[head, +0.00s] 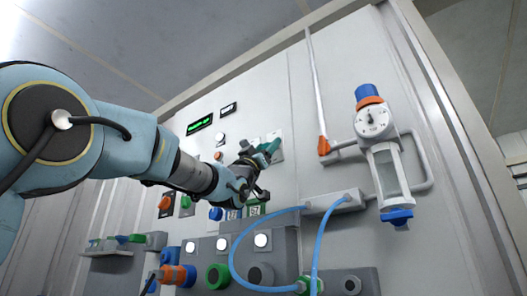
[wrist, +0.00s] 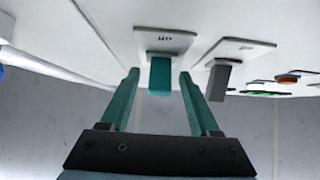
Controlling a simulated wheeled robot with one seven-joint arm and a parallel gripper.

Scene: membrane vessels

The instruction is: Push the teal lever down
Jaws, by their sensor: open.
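The teal lever (wrist: 160,75) sticks out from a white plate (wrist: 165,42) with dark lettering on the panel. In the wrist view it lies between the two teal fingers of my gripper (wrist: 158,79), with gaps visible on both sides. The fingers are apart and are not closed on it. In the head view my gripper (head: 266,150) is at the panel in front of the plate (head: 277,139). There the lever is hard to tell from the teal fingers.
A grey lever (wrist: 218,82) on its own plate is close beside my fingers. The head view shows an orange-handled valve (head: 323,146) and a gauge (head: 373,120) on the right. A blue hose (head: 236,262) and several buttons and knobs sit below.

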